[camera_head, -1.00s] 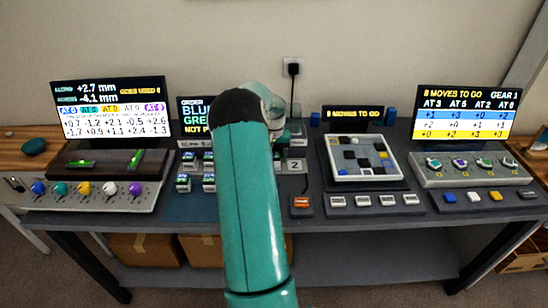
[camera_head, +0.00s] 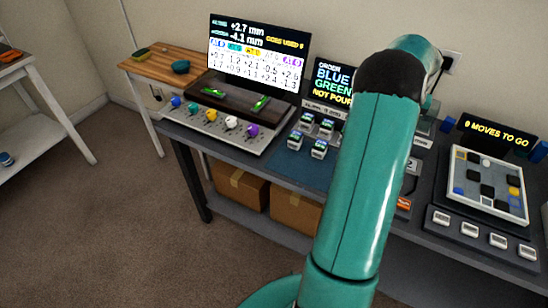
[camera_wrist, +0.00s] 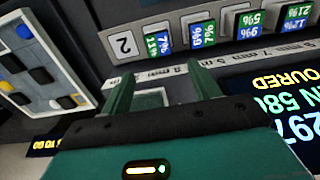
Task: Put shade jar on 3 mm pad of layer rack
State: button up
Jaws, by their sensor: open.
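Several small jars with blue and green percent labels (camera_wrist: 203,33) stand in a row in the wrist view. In the head view similar labelled jars (camera_head: 319,148) stand on a blue mat; I cannot tell which is the shade jar. A pale strip with mm marks (camera_wrist: 266,54), apparently the layer rack's edge, runs below the row in the wrist view. The 3 mm mark is not clearly readable. My gripper (camera_wrist: 161,86) is open, its fingers at the strip on either side of a pale square (camera_wrist: 152,99). Nothing is clearly held. In the head view my arm hides the gripper.
A puzzle board (camera_head: 487,184) lies right of my arm, also at the left of the wrist view (camera_wrist: 38,62). A lit order screen (camera_head: 332,86) stands behind the mat. A knob panel (camera_head: 220,122) lies left of it. Open floor shows at left.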

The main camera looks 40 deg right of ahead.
jog(key=w+a+r+n+t, duration=0.15)
jog(key=w+a+r, duration=0.3)
jog(key=a, duration=0.65)
jog(key=w+a+r+n+t, duration=0.1)
jog(key=w+a+r+n, duration=0.15)
jog(key=a+r, duration=0.55)
jog(key=w+a+r+n+t, duration=0.1)
jog(key=w+a+r+n, duration=0.2)
jog(key=a, duration=1)
jog(key=s+a+n+t, duration=0.1)
jog(key=s+a, duration=0.4)
jog(key=a, duration=0.8)
jog(key=s+a+f+n+t, duration=0.1)
jog(key=s+a+n, duration=0.3)
jog(key=a, duration=0.9)
jog(key=shift+s+a+f+n, duration=0.2)
jog(key=shift+s+n, duration=0.1)
jog(key=shift+s, duration=0.9)
